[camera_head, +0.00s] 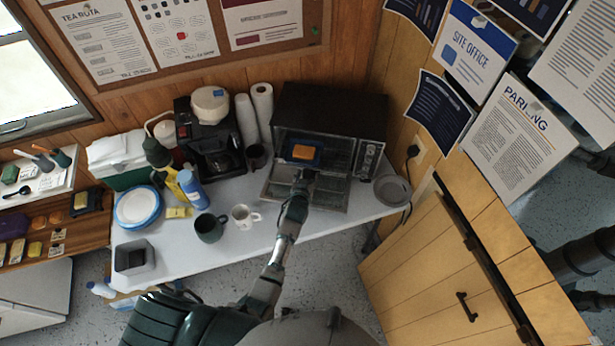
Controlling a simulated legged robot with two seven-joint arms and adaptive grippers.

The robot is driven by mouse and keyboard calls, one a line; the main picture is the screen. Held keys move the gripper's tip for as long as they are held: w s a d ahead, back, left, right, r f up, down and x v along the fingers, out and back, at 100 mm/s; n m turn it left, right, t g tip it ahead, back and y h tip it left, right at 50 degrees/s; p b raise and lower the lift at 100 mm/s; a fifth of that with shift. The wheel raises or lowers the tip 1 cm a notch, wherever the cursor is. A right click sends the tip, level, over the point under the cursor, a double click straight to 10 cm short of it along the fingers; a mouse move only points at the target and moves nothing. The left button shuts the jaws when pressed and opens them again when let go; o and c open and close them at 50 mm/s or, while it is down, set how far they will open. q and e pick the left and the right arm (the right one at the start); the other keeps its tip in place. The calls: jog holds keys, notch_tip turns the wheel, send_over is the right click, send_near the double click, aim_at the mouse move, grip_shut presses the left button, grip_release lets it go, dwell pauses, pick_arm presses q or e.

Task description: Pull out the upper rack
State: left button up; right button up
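The dark toaster oven (330,110) stands at the back right of the white table, with its door (278,190) folded down open. Inside, an orange block lies on something blue (318,158) at upper-rack height; the rack itself is too small and dark to make out clearly. My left gripper (304,176) is at the oven mouth, over the open door and just in front of the blue thing. Its fingers are too small to show whether they are open, shut or touching the rack. My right gripper is not in view.
A white mug (242,216) and a dark mug (210,230) stand left of my arm on the table (180,255). A coffee maker (215,150) and paper rolls (262,105) are left of the oven. A grey bowl (392,190) is to its right.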

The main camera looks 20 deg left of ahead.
pick_arm(q)
jog(key=shift+s+r, duration=0.1)
jog(key=shift+s, duration=0.1)
jog(key=v, duration=1.1)
jog(key=shift+s, duration=0.25)
